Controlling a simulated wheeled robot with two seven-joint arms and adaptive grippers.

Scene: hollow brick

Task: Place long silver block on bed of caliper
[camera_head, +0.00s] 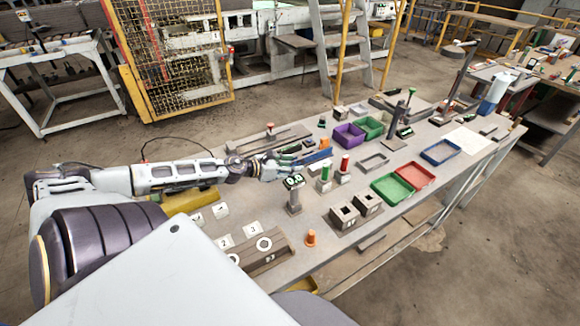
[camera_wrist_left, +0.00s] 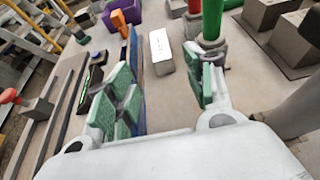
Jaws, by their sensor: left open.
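My left gripper (camera_head: 284,167) reaches in from the left over the table in the head view. In the left wrist view its green-padded fingers (camera_wrist_left: 165,97) are spread apart with nothing between the pads. A short-looking silver-grey block with a bright top (camera_wrist_left: 161,52) lies on the table beyond the fingertips, between a blue bar (camera_wrist_left: 135,52) and a green cylinder (camera_wrist_left: 212,18). Its full length cannot be told. A dark device with a small display (camera_wrist_left: 92,76) is left of the fingers; I cannot tell whether it is the caliper. My right gripper is not in view.
Close to the gripper stand the green cylinder (camera_head: 325,174) and red cylinder (camera_head: 345,164) and a post with a display (camera_head: 294,183). Behind are a purple bin (camera_head: 349,136) and green bin (camera_head: 371,127). Grey hollow blocks (camera_head: 344,215) stand nearer the front edge.

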